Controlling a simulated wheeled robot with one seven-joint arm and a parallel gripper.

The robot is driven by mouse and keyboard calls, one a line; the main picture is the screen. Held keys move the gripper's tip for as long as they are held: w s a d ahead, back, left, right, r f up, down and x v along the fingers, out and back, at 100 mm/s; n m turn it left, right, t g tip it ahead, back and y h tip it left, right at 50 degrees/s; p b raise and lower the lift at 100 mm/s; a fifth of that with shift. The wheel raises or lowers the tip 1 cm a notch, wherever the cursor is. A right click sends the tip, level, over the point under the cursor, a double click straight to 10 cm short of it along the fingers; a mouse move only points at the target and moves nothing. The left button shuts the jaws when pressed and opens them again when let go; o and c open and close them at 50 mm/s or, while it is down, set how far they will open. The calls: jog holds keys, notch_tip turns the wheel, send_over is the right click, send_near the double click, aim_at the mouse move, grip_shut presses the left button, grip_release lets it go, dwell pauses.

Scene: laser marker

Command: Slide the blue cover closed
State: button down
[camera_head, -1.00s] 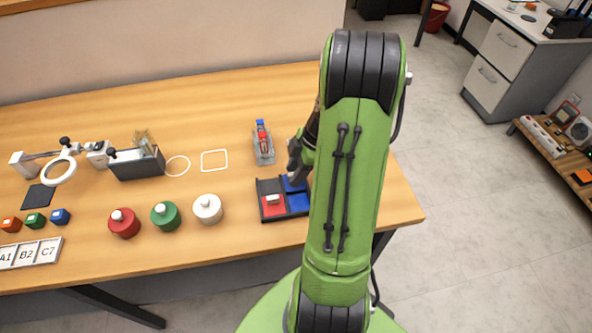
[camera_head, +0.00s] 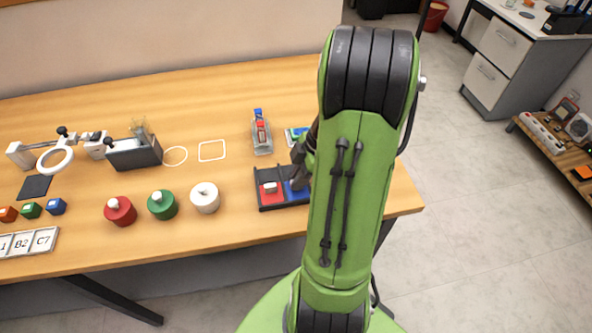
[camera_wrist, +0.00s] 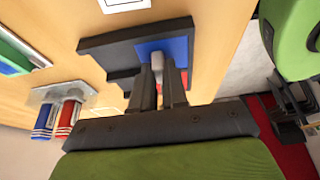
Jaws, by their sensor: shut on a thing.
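A black tray (camera_head: 284,204) lies near the front right of the table. Its left part holds a red piece (camera_head: 271,196) with a pale knob. The blue cover (camera_head: 294,196) is in its right part, partly hidden by my gripper and arm. In the wrist view the blue cover (camera_wrist: 178,46) shows beyond the fingertips, with black tray surface (camera_wrist: 110,48) beside it. My gripper (camera_wrist: 160,75) is shut on the cover's grey handle (camera_wrist: 157,61). A bit of red shows between the fingers. How far the cover reaches over its compartment cannot be told.
A clear holder with red and blue items (camera_head: 261,140) stands behind the tray. A green, white and blue item (camera_head: 296,134) lies behind my gripper. White (camera_head: 205,197), green (camera_head: 162,204) and red (camera_head: 120,211) round containers stand left of the tray.

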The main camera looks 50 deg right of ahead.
jog(key=shift+s+a, duration=0.1)
jog(key=c, duration=1.1)
grip_release()
jog(key=shift+s, duration=0.1)
jog(key=shift+c, duration=0.2)
jog(key=p+v, duration=0.5)
jog(key=v, duration=1)
jog(key=shift+d+r+p, duration=0.2)
jog(key=shift+r+p, duration=0.1)
jog(key=shift+r, duration=0.05)
jog(key=shift+a, duration=0.1)
